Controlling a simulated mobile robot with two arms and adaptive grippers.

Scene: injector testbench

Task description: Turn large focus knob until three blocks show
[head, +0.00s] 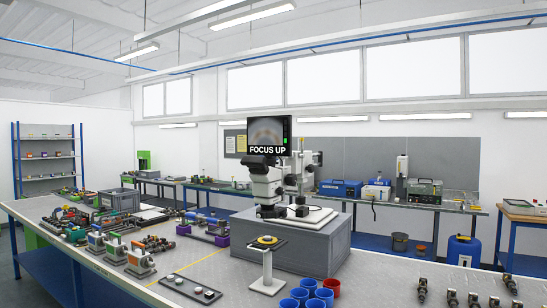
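A white microscope (264,188) with black eyepieces stands on a grey block (290,247) on the near bench. Dark knob-like parts (300,211) show low on its right side; I cannot tell for sure which is the large focus knob. Neither of my grippers is in view, and nothing is seen touching the microscope.
In front of the microscope stand a small pedestal (267,268) with a yellow-and-black part on top and several blue cups beside a red cup (331,287). Injector parts and fixtures crowd the bench's left side. Dark fittings (474,299) lie at front right. Bare bench top (375,277) shows right of the block.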

